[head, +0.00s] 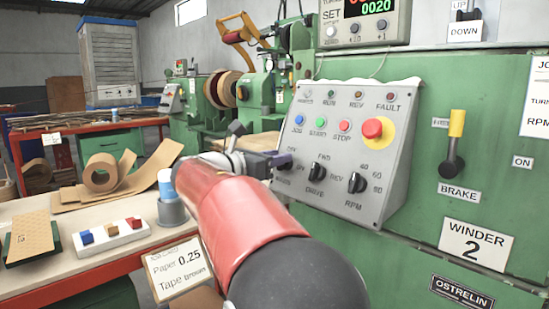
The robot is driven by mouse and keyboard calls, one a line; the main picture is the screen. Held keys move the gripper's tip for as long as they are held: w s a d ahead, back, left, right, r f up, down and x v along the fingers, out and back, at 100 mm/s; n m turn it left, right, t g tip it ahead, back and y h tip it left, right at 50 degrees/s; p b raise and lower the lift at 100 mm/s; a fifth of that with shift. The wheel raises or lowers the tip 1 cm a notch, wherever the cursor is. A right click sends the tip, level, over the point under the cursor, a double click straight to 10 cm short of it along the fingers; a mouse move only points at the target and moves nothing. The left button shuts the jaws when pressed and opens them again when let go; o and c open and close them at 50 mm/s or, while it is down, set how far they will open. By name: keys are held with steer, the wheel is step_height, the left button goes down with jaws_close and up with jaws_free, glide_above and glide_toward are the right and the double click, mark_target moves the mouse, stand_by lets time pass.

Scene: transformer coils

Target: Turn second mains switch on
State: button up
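The grey sloped control panel (345,192) is on the green machine labelled WINDER 2 (476,244).
A red emergency button (372,129) and blue, green and red buttons are above the knobs. A brake lever (454,143) with a yellow grip is at the right. A workbench (110,257) with paper rolls and small blocks is at the left. My red arm crosses the lower middle.

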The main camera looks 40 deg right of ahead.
jaws_close()
steer(key=shift+m, duration=0.4)
steer(key=m+g, duration=0.1)
steer(key=m, duration=0.3)
steer(key=m+g+y+p, duration=0.1)
steer(key=m+g, duration=0.1)
steer(key=m, duration=0.2)
steer(key=shift+s+g, duration=0.2)
steer(key=shift+g, duration=0.1)
steer(key=m+y, duration=0.1)
steer(key=m, duration=0.2)
steer(key=m+g+p, duration=0.1)
steer(key=m, duration=0.2)
steer(key=shift+s+a+f+g+y, duration=0.1)
steer(key=shift+g+y, duration=0.2)
steer(key=shift+y, duration=0.1)
steer(key=m, duration=0.2)
steer(key=m+y, duration=0.1)
steer(key=m, duration=0.1)
steer(key=m+y+p, duration=0.1)
steer(key=m, duration=0.1)
steer(key=shift+f+g, duration=0.25)
steer(key=shift+g, duration=0.05)
steer(key=shift+o, duration=0.4)
jaws_free()
steer(key=shift+s, duration=0.1)
